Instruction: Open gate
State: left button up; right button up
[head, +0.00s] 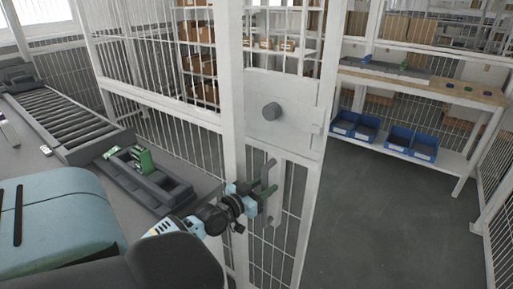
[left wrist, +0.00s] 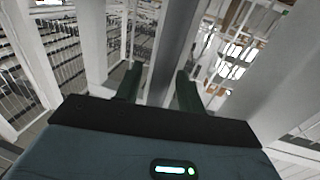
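My right gripper is not in view.
A white post (head: 232,130) and barred fence stand left of the gate. Clear floor (head: 375,215) lies to the right, before a bench (head: 450,92) with blue bins (head: 412,143) below. A roller conveyor (head: 60,115) and a dark tray (head: 150,185) are at left.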

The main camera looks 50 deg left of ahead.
pick_arm(q)
jog(key=s+d+p, duration=0.1)
jog(key=s+d, duration=0.9)
jog(key=s, duration=0.1)
jog(key=shift+s+d+r, duration=0.25)
jog(key=shift+s+r, duration=0.1)
jog(key=shift+r, duration=0.1)
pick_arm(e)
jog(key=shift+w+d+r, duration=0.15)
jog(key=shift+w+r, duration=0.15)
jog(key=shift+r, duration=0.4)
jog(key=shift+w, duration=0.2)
